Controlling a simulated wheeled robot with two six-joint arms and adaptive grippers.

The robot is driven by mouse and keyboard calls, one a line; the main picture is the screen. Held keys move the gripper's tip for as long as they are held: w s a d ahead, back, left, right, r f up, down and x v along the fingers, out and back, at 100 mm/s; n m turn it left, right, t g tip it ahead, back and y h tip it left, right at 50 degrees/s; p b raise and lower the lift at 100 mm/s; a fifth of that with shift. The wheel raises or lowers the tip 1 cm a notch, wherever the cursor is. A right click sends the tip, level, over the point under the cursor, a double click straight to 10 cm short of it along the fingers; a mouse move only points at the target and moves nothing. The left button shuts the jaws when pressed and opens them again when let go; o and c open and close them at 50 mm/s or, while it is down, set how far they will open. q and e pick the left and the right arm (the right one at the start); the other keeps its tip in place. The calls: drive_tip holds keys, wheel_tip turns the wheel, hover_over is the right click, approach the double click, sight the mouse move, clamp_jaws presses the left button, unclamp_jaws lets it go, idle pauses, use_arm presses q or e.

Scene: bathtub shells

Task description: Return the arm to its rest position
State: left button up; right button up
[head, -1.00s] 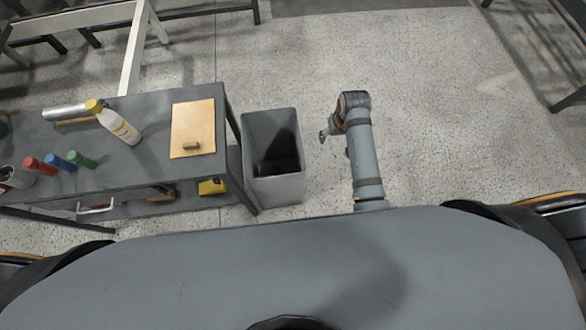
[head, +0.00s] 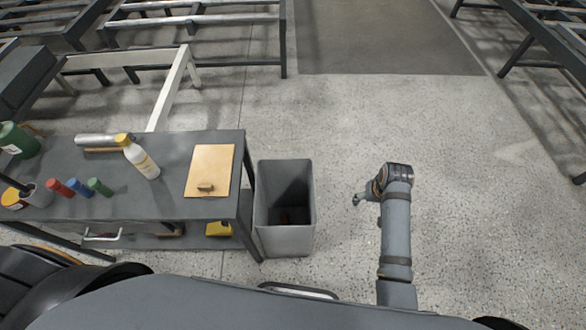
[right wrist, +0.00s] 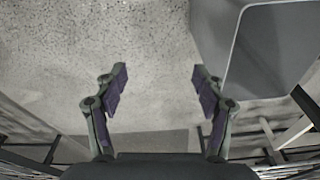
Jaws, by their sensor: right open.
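My right arm reaches forward over the bare floor in the head view. Its gripper (head: 358,199) shows at the arm's far end, pointing left towards the grey bin, and stays apart from it. In the right wrist view the two fingers (right wrist: 160,88) are spread wide with nothing between them, only speckled floor. My left gripper is not in the head view.
A grey open bin (head: 286,240) stands left of my right arm, with something dark inside; it also shows in the right wrist view (right wrist: 215,35). Left of it is a dark workbench (head: 180,205) with a white bottle (head: 143,162), a tan board (head: 217,164) and several coloured cylinders. Floor right of the arm is clear.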

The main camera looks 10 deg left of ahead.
drive_tip(key=s+d+f, duration=0.2)
drive_tip(key=s+f, duration=0.4)
drive_tip(key=f, duration=0.5)
drive_tip(key=s+d+f, duration=0.1)
drive_tip(key=s+f, duration=0.6)
drive_tip(key=f, duration=0.5)
drive_tip(key=s+d+f, duration=0.3)
drive_tip(key=s+f, duration=0.2)
drive_tip(key=s, duration=0.5)
drive_tip(key=s+d+f, duration=0.3)
drive_tip(key=s+f, duration=0.2)
drive_tip(key=s, duration=0.6)
drive_tip(key=shift+s+d+f+g+h, duration=0.2)
drive_tip(key=shift+d+g+h, duration=0.1)
drive_tip(key=shift+h, duration=0.1)
drive_tip(key=shift+c, duration=0.4)
